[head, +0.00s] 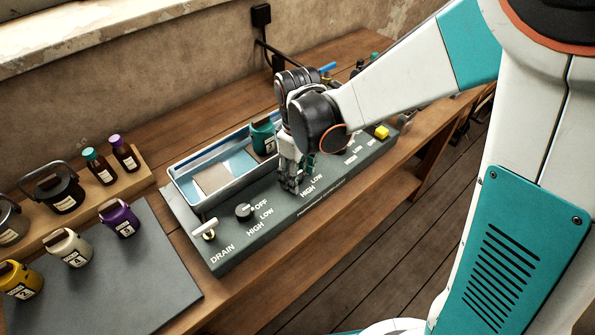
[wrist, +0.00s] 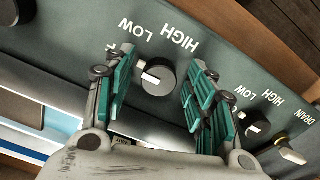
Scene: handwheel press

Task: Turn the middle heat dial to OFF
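The middle heat dial (wrist: 157,77) is a round black knob with a white pointer mark, on the grey-green control panel (head: 226,247). In the wrist view it sits between the two teal-padded fingers of my gripper (wrist: 162,72), with a small gap seen on each side. My gripper is open and points down at the panel. The dial's white mark points to the left in the wrist view, away from HIGH and LOW. Its OFF label is mostly hidden behind the left finger. In the head view my gripper (head: 290,184) covers this dial.
The left heat dial (head: 244,212) and the DRAIN lever (head: 205,229) are left of my gripper. Another dial (wrist: 14,10) shows at the wrist view's corner. A shallow water tray (head: 186,184) with a teal canister (head: 262,137) lies behind. A yellow button (head: 382,132) is at the right.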

